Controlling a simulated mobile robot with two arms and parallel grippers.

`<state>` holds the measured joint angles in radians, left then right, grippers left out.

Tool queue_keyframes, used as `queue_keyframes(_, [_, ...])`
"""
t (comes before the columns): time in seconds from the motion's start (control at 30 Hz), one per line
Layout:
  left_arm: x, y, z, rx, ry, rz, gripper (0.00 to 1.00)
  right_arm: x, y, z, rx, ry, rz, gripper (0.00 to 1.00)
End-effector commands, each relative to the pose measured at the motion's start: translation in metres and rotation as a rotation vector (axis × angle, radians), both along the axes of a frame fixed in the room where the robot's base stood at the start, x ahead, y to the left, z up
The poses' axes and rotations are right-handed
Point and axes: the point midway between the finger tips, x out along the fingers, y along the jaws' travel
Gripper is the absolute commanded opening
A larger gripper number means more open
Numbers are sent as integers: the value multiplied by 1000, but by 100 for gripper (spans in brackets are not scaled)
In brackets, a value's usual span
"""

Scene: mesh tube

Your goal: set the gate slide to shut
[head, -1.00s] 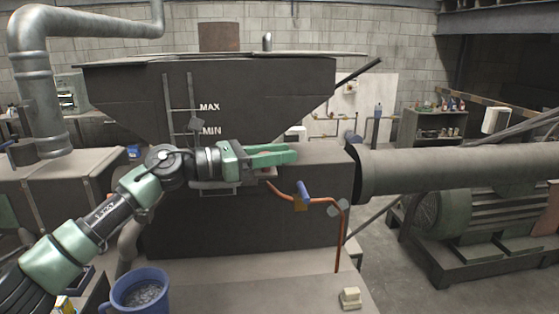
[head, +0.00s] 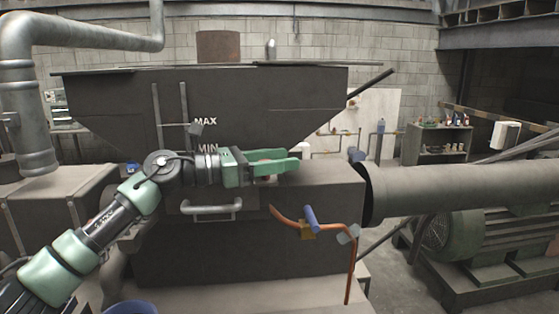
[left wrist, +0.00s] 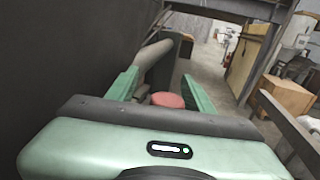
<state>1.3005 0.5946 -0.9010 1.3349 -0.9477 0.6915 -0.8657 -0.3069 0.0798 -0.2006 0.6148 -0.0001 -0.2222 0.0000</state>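The gate slide seems to be the plate with a grey bar handle (head: 211,209) low on the front of the dark hopper (head: 240,105). The handle stands out below my left wrist, and nothing grips it. My left gripper (head: 300,158) points right, above and to the right of the handle, in front of the machine body. In the left wrist view, its green fingers (left wrist: 160,92) are apart. A red rounded thing (left wrist: 168,99) shows between or beyond them; I cannot tell whether they touch it. My right gripper is not in view.
A blue-handled valve (head: 311,219) on an orange pipe (head: 350,265) is below and right of the gripper. A large grey pipe (head: 450,190) runs right. A blue bucket (head: 132,308) is at the bottom edge. Open floor shows at the right.

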Motion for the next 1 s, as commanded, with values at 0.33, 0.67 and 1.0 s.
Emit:
queue_keyframes(0.33, [-12,28,-6,1,0,1,52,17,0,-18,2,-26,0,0])
queue_keyframes(0.67, [-29,68,-3,0,1,-1,52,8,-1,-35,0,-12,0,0])
queue_keyframes(1.0, [-30,71,-1,0,2,-1,52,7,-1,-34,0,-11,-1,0])
